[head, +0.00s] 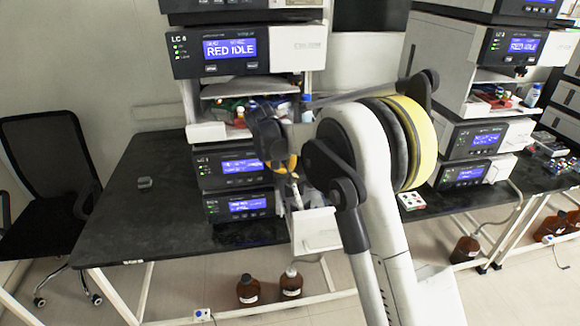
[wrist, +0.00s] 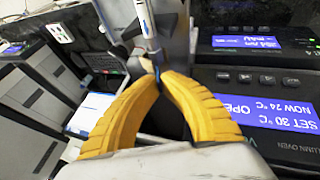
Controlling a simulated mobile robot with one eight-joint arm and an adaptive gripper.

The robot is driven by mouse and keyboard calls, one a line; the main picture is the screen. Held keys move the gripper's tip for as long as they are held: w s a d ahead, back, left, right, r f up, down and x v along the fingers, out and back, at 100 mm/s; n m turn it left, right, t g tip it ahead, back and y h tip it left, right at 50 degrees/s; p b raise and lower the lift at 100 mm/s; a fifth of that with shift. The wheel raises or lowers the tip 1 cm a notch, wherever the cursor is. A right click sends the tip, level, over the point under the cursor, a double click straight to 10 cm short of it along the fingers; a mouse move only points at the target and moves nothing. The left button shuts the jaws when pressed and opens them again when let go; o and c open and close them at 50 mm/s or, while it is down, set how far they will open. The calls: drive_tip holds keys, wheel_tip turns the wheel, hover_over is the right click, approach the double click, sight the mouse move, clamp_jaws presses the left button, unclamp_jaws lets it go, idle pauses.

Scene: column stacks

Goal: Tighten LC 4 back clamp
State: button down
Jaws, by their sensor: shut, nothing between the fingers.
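My gripper (head: 291,172) is at the right side of the left stack, beside its lower modules. In the wrist view its yellow fingers (wrist: 162,80) are closed at the tips with nothing between them. A slim pale column with a blue mark (wrist: 148,30) stands just beyond the fingertips; I cannot tell whether they touch it. The column oven (wrist: 270,100) shows "SET 30 °C", "NOW 24 °C" and part of "OPEN". A white open door (head: 316,232) hangs below my gripper in the head view. I cannot make out the back clamp, hidden or too small near the fingertips.
The left stack's top module (head: 245,50) reads "RED IDLE"; its label looks like LC 6. Another stack (head: 490,115) stands to the right. The black bench (head: 140,215) is mostly clear on the left. Brown bottles (head: 248,290) stand on the floor below. An office chair (head: 45,170) is at left.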

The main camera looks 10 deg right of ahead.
drive_tip(key=h, duration=0.1)
drive_tip(key=a+f+h+b, duration=0.1)
drive_tip(key=h, duration=0.1)
drive_tip(key=shift+a+n+h, duration=0.2)
drive_tip(key=shift+n+h, duration=0.1)
drive_tip(key=shift+n, duration=0.1)
drive_tip(key=shift+a+f+h+b, duration=0.1)
drive_tip(key=shift+h+b, duration=0.35)
drive_tip(key=shift+h, duration=0.15)
drive_tip(key=c, duration=1.9)
unclamp_jaws()
drive_tip(key=shift+c, duration=0.2)
drive_tip(key=shift+a, duration=0.1)
drive_tip(key=v, duration=1.2)
drive_tip(key=shift+s+f, duration=0.15)
